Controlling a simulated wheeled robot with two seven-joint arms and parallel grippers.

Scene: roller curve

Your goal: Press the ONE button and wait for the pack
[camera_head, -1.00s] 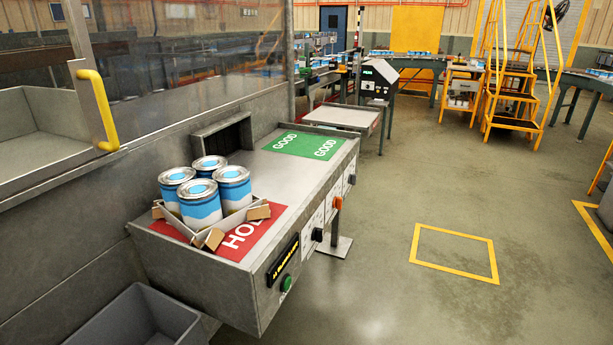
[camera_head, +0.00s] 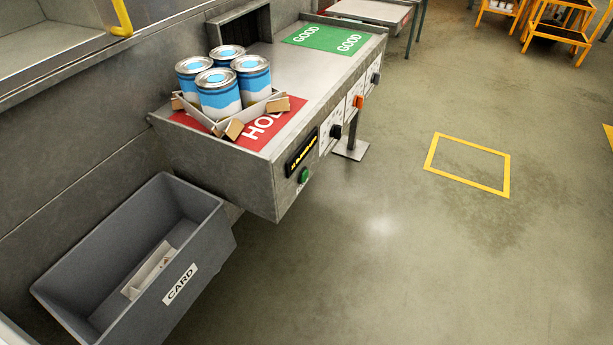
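The machine's steel outfeed table (camera_head: 240,163) stands left of centre. On its front face is a round green button (camera_head: 303,175), below a small dark display (camera_head: 301,151) with yellow characters too small to read. Further along the face are a black knob (camera_head: 335,131), an orange control (camera_head: 358,101) and another dark knob (camera_head: 375,78). A pack of several blue and white cans (camera_head: 219,93) stands in an open cardboard tray (camera_head: 236,124) on the red HOLD area (camera_head: 268,129). Which control is the ONE button I cannot read. Neither gripper is in view.
A green GOOD area (camera_head: 328,37) at the table's far end is empty. A grey bin (camera_head: 209,226) labelled CARD, with a piece of card (camera_head: 151,268) inside, stands on the floor at lower left. A yellow floor square (camera_head: 469,165) is empty. The floor right of the table is clear.

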